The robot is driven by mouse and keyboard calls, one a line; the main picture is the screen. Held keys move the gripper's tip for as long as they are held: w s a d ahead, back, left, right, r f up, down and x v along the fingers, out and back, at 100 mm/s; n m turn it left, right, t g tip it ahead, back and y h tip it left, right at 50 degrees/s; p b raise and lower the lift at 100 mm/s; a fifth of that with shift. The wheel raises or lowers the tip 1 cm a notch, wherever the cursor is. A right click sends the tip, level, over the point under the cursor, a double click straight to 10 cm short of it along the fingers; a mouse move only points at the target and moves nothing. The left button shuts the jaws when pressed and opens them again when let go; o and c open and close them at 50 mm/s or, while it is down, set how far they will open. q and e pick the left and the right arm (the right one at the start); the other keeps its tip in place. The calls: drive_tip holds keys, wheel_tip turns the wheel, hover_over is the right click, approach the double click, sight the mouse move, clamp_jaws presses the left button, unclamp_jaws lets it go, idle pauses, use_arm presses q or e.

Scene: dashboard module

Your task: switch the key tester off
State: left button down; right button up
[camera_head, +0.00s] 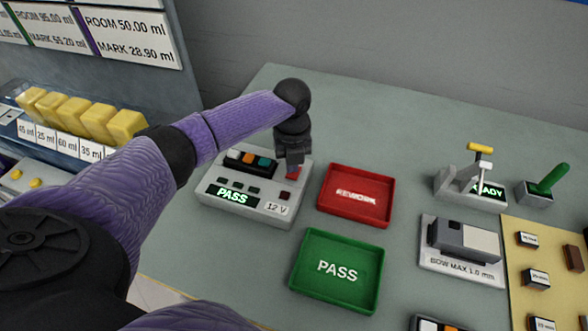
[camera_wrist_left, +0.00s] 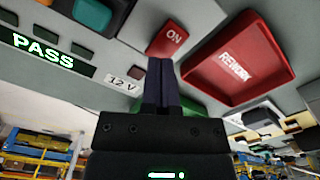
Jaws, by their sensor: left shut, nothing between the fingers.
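The key tester (camera_head: 248,205) is a light grey box on the table in the head view. Its green-lit display (camera_head: 233,196) reads PASS, and a label (camera_head: 277,209) reads 12 V. A red switch (camera_wrist_left: 168,38) marked ON shows in the left wrist view; in the head view it is partly hidden behind my gripper. A keyed module with orange and teal buttons (camera_head: 249,160) sits at the tester's back. My left gripper (camera_head: 293,168) is shut and empty, pointing down at the red switch. Its fingertips (camera_wrist_left: 160,62) appear just beside the switch's edge; I cannot tell whether they touch.
A red REWORK tray (camera_head: 325,205) and a green PASS tray (camera_head: 298,283) stand right of the tester. Farther right are a yellow-handled press (camera_head: 480,149), a green lever (camera_head: 552,178) and a bow gauge (camera_head: 460,264). The table behind the trays is clear.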

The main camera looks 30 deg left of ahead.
sight(292, 175)
use_arm(q)
drive_tip(key=shift+f+b, duration=0.5)
drive_tip(key=shift+f, duration=0.35)
drive_tip(key=shift+s, duration=0.1)
wheel_tip(292, 175, up, 7)
drive_tip(key=p, duration=0.7)
drive_tip(key=shift+r, duration=0.15)
